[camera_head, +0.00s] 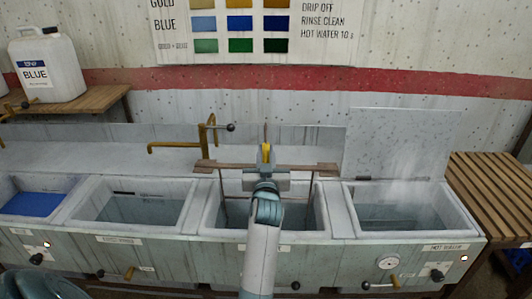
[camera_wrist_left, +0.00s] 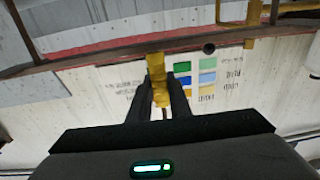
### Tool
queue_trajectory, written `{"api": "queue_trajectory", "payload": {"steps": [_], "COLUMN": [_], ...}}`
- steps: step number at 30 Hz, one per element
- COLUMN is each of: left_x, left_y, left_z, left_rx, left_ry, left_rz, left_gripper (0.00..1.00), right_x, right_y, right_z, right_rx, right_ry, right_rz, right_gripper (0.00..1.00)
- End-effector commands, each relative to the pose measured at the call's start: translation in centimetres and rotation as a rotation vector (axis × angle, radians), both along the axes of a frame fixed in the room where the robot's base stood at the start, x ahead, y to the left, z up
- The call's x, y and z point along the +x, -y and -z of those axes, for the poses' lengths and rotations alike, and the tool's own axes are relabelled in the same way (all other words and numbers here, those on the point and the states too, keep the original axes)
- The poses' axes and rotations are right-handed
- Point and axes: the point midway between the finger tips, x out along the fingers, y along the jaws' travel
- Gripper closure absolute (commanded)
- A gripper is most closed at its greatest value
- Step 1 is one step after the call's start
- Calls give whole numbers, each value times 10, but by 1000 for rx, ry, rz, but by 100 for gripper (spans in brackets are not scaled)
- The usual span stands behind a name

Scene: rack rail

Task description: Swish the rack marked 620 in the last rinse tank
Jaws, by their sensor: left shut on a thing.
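My left gripper (camera_head: 266,168) is above the third tank from the left and shut on the yellow grip of a rack. In the left wrist view the fingers (camera_wrist_left: 160,98) close on this yellow grip (camera_wrist_left: 157,68). The rack has a long brown crossbar (camera_head: 210,165), which also shows in the left wrist view (camera_wrist_left: 95,58). Thin side bars go down from it into the third tank (camera_head: 340,210). My arm hides the rack's middle and part of that tank's front label. I cannot read a number on the rack, nor tell whether it touches the tank. My right gripper is not in view.
A blue-filled tank (camera_head: 35,203) and a second tank (camera_head: 135,210) stand left. The tank labelled hot water (camera_head: 410,222) is right, with a raised lid (camera_head: 402,145) behind it. A brass tap (camera_head: 180,147) is behind the tanks. A slatted bench (camera_head: 495,190) stands far right.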

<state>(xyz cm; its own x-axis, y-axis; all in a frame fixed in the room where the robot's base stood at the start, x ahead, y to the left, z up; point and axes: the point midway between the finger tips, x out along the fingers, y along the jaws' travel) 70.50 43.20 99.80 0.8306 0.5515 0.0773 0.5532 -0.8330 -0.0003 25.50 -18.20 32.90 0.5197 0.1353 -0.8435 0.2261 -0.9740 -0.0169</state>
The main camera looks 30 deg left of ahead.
Motion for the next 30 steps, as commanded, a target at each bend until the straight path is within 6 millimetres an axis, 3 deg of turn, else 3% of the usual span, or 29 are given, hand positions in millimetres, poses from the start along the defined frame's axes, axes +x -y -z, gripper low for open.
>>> {"api": "queue_trajectory", "payload": {"steps": [30], "left_x": [-14], "left_y": [9], "left_z": [-2], "left_rx": [1], "left_ry": [4], "left_rz": [1], "left_gripper": [100], "right_x": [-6], "right_y": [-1], "right_z": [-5], "right_rx": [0], "right_ry": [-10], "right_rz": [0], "right_gripper": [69]}}
